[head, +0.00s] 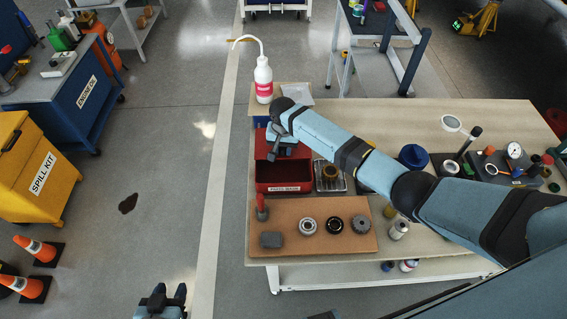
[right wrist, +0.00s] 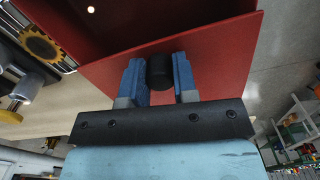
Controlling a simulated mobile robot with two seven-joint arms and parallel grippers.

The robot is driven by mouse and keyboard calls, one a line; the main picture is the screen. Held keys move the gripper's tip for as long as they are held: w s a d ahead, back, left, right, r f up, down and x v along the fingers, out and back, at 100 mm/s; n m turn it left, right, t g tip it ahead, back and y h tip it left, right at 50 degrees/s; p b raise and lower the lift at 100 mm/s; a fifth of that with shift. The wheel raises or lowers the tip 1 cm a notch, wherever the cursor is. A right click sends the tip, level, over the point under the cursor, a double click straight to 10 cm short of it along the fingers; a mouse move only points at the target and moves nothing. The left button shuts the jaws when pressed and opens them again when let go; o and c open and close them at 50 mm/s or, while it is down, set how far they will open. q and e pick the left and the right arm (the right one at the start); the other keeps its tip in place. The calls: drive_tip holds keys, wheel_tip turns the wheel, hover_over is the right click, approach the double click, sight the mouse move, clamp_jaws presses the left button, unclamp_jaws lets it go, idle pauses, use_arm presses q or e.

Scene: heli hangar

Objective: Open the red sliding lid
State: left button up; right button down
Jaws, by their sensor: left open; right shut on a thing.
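The red box (head: 284,189), with a white label on its front, stands on the workbench. Its red sliding lid (head: 262,146) covers the back part, and the darker front part looks open to the inside. My right gripper (head: 279,147) is above the lid, partly hiding it. In the right wrist view my right gripper (right wrist: 159,80) has its blue fingers on either side of the lid's black knob (right wrist: 160,72), shut on it. The red lid (right wrist: 222,62) lies behind the knob. My left gripper (head: 162,300) is open and empty, low over the floor, away from the bench.
A wash bottle (head: 263,80) stands behind the box. A metal tray (head: 330,184) with a yellowish gear is close to its right. A brown board (head: 345,246) with several parts lies in front. My right arm passes over the bench's right side, near a blue object (head: 413,155).

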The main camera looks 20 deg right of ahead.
drive_tip(key=shift+w, duration=0.2)
drive_tip(key=c, duration=0.9)
unclamp_jaws()
wheel_tip(320, 180, up, 14)
drive_tip(key=shift+d+f, duration=0.1)
